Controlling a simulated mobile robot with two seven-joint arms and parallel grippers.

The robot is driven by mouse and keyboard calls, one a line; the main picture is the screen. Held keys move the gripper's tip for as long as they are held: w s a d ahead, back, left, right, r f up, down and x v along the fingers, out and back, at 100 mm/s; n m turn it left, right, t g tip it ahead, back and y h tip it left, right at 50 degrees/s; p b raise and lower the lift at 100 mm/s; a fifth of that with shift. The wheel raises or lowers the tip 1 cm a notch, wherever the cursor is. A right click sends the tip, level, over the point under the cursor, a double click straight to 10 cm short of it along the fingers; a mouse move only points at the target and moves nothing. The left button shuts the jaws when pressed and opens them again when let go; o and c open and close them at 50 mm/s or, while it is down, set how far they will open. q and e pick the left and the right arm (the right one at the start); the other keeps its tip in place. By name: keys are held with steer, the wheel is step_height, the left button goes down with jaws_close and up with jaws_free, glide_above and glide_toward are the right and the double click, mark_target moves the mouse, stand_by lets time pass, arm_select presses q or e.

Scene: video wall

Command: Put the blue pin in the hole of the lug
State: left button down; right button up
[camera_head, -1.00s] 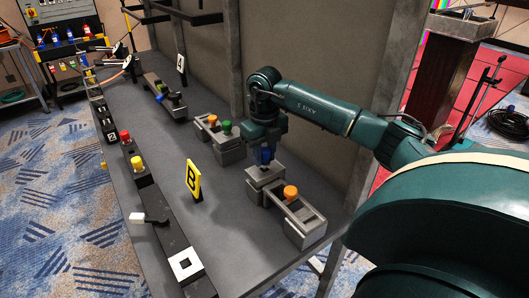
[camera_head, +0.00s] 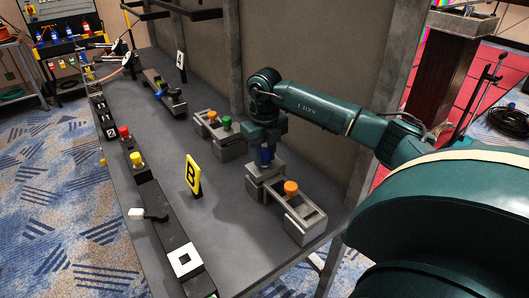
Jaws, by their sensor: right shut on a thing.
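The blue pin (camera_head: 265,155) is upright over the grey block at the near end of the bench. My right gripper (camera_head: 266,148) points down and is shut on the pin, covering part of it. The grey block (camera_head: 264,180) under the pin is beside a grey bracket (camera_head: 307,222) that carries an orange-topped pin (camera_head: 291,187). I cannot tell which grey part is the lug, nor see its hole. It is too small to tell whether the pin's lower end touches the block. My left gripper is not in view.
A yellow B sign (camera_head: 193,175) stands on the dark bench (camera_head: 232,205) left of the gripper. Another grey holder (camera_head: 229,142) with orange and green pins is behind. A dark rail (camera_head: 165,228) runs along the left edge. A wall panel (camera_head: 310,60) stands close behind the arm.

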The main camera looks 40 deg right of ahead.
steer(key=o, duration=1.1)
steer(key=shift+o, duration=0.4)
steer(key=o, duration=0.4)
steer(key=shift+r+p, duration=2.95)
steer(key=shift+r, duration=0.6)
